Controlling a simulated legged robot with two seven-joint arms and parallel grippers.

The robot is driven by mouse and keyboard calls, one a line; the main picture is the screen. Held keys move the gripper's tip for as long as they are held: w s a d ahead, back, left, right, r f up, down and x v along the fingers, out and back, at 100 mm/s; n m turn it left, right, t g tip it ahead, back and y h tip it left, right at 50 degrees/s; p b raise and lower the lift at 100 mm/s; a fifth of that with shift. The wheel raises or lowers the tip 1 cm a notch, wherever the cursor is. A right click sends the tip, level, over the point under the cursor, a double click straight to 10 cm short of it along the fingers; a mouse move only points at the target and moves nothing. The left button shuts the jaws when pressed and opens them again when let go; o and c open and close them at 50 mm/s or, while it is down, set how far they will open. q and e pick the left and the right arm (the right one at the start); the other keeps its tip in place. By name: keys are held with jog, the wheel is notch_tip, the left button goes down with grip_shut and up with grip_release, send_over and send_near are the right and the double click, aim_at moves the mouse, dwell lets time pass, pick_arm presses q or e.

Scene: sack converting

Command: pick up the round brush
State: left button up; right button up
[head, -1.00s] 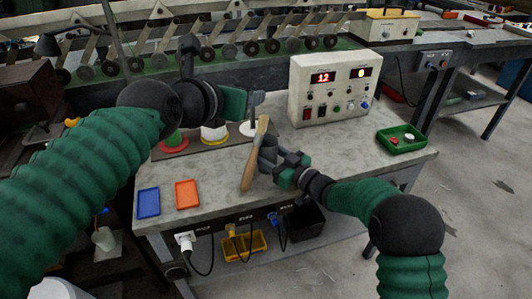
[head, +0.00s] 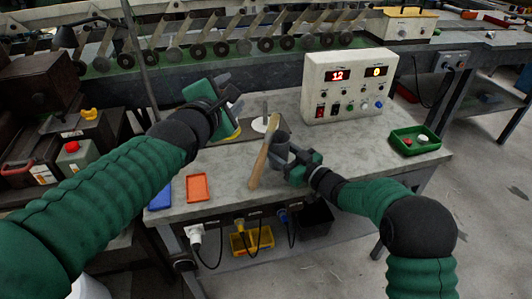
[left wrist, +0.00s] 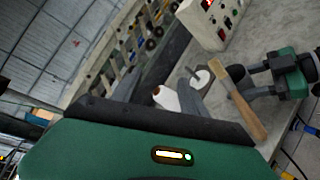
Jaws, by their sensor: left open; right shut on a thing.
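A brush with a long pale wooden handle (head: 261,158) stands tilted above the front of the grey worktop; it also shows in the left wrist view (left wrist: 241,101). My right gripper (head: 279,150) is shut on it from the right, around its middle. The fingertips are partly hidden, and I cannot make out the bristles. My left gripper (head: 228,92) is open and empty, above the back left of the worktop, apart from the brush. Its green body fills the bottom of the left wrist view.
A white disc with an upright pin (head: 264,125) stands behind the brush. A control box (head: 347,88) is at the back and a green tray (head: 415,142) at right. An orange tray (head: 198,187) and a blue tray (head: 160,197) lie front left. The worktop right of centre is clear.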

pick_arm(q)
notch_tip(320, 180, down, 6)
jog(key=w+m+t+h, duration=0.1)
jog(key=w+m, duration=0.2)
jog(key=m, duration=0.7)
jog(key=m+g+h, duration=0.2)
jog(key=m+h, duration=0.5)
jog(key=m, duration=0.9)
send_near(275, 130)
jog(key=shift+m, duration=0.4)
jog(key=x, duration=0.7)
jog(key=f+x, duration=0.1)
jog(key=x, duration=0.3)
jog(key=shift+w+a+f, duration=0.1)
jog(key=shift+w+a, duration=0.25)
jog(key=shift+w, duration=0.05)
jog(key=shift+c, duration=0.4)
grip_shut()
